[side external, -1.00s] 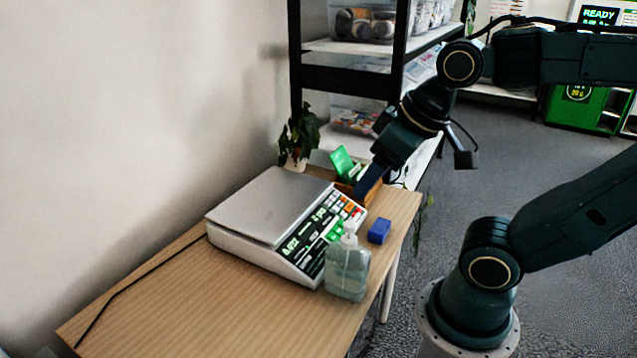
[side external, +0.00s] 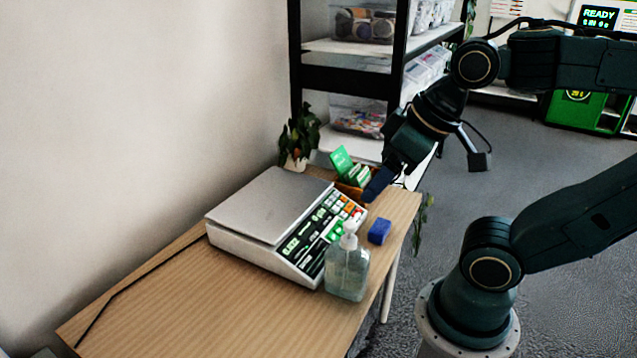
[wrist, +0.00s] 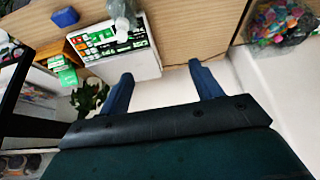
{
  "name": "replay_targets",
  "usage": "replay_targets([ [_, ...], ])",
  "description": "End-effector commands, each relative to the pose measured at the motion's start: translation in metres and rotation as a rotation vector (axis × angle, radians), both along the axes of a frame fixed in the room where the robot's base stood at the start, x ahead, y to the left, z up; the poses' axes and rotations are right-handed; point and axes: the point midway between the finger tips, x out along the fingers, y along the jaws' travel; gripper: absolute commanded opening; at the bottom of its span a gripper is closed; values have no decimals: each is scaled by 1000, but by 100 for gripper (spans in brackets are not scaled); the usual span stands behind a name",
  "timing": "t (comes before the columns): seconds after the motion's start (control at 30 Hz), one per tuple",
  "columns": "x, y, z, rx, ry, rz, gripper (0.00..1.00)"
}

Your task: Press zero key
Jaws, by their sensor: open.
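A white counter scale (side external: 268,222) with a flat grey pan and a sloped front panel stands on the wooden table. Its keypad (side external: 344,208) has white, orange and green keys at the panel's right end. The zero key's label is too small to read. In the wrist view the keypad (wrist: 97,37) lies at upper left, beyond the left finger. My gripper (side external: 368,197) is at the keypad's right end in the side view, its blue fingers pointing down and left; contact cannot be told. In the wrist view my gripper (wrist: 160,69) is open with nothing held between its fingers.
A clear pump bottle (side external: 347,268) stands close in front of the panel. A blue block (side external: 379,231) lies right of the scale. A box with green cards (side external: 352,174) and a potted plant (side external: 299,140) stand behind. The table's left part is clear except for a cable.

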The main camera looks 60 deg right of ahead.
Motion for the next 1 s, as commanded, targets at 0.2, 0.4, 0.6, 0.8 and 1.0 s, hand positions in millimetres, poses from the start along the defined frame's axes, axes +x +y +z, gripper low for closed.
replay_targets([
  [0.2, 0, 0, 0, 0, 0, 0, 65],
  [0.4, 0, 0, 0, 0, 0, 0, 45],
  [0.6, 0, 0, 0, 0, 0, 0, 6],
  [0.8, 0, 0, 0, 0, 0, 0, 0],
  [1.0, 0, 0, 0, 0, 0, 0, 0],
])
